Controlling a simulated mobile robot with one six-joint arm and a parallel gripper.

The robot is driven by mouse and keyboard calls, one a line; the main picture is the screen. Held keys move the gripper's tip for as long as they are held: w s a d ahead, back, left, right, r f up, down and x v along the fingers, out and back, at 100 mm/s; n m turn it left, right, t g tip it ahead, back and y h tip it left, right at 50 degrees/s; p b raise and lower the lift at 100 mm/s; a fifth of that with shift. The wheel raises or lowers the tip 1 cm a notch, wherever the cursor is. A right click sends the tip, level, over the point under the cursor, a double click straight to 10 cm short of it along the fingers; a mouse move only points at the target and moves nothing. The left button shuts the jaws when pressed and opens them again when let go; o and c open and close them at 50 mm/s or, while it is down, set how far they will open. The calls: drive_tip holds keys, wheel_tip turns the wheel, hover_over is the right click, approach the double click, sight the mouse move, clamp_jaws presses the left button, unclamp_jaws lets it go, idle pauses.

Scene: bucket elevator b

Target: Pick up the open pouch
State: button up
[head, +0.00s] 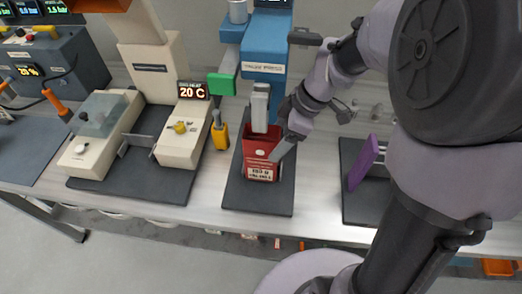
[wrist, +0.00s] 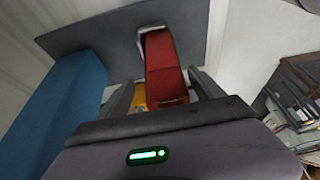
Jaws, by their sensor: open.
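The red pouch (head: 262,158) stands upright on a dark mat below the blue press, with a white label on its front. Its top is partly hidden by a light grey press part and my gripper. In the wrist view the pouch (wrist: 164,62) lies ahead, between the lines of my two fingers. My gripper (head: 280,142) is at the pouch's upper right in the head view, with one grey finger across its right edge. In the wrist view my gripper (wrist: 163,92) is open, a finger on either side of the pouch. I cannot tell whether either finger touches it.
The blue press (head: 266,50) rises right behind the pouch. A yellow holder (head: 220,134) stands close on its left, beside a cream heat sealer (head: 183,132). A purple plate (head: 363,162) stands to the right. The bench front edge is clear.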

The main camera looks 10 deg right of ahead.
sight(262, 155)
drive_tip(key=b+x, duration=0.2)
drive_tip(key=x, duration=0.1)
drive_tip(key=b+x, duration=0.1)
drive_tip(key=x, duration=0.1)
drive_tip(key=shift+s+f, duration=0.2)
drive_tip(key=shift+s, duration=0.15)
drive_tip(key=shift+r, duration=0.15)
drive_tip(key=shift+c, duration=0.5)
drive_tip(key=c, duration=1)
drive_tip(key=shift+o, duration=0.2)
